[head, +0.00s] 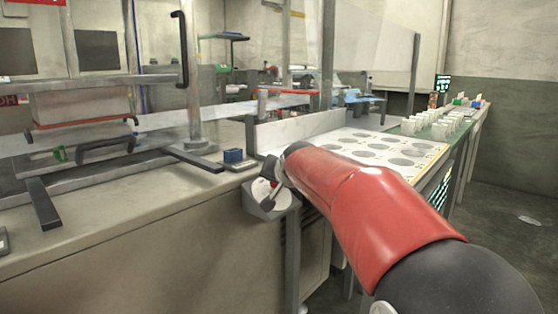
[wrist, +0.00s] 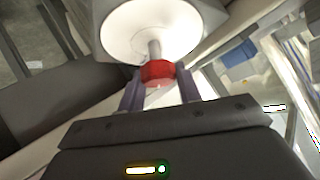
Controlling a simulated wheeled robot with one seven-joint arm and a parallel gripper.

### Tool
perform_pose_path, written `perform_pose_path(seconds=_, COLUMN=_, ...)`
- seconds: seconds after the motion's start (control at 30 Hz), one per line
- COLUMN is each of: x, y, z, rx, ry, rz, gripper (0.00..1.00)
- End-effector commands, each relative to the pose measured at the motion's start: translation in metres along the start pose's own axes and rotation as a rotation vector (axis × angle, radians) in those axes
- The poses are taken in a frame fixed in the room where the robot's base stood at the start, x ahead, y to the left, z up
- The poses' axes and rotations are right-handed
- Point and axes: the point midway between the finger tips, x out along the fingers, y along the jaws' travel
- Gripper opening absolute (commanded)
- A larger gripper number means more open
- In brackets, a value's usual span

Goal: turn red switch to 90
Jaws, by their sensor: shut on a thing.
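The red switch (wrist: 158,72) is a short red knob on a pale shaft. In the wrist view the shaft runs up to a round white dial (wrist: 150,28). My gripper (wrist: 160,92) has one finger on each side of the red knob and is shut on it. In the head view the grey switch box (head: 270,206) is fixed at the front edge of the bench, and its white dial face (head: 262,189) is partly hidden by my gripper (head: 271,186). The angle of the switch cannot be read.
My red arm reaches in from the lower right of the head view. A white panel with grey circles (head: 385,150) is to the right. Open floor (head: 505,220) shows at far right.

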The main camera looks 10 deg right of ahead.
Motion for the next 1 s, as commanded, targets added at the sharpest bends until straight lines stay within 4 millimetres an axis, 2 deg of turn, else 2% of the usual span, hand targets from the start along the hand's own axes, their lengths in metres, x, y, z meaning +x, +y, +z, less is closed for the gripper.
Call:
perform_pose_path(seconds=0.03, x=-0.003, y=-0.0049, z=-0.0035, rx=0.023, ry=-0.002, rz=0.019, gripper=0.11)
perform_pose_path(seconds=0.5, x=0.0014, y=0.0006, z=0.0015, rx=0.259, ry=0.002, rz=0.2, gripper=0.11)
perform_pose_path(seconds=1.0, x=0.0004, y=0.0016, z=0.0007, rx=0.331, ry=-0.001, rz=0.256, gripper=0.11)
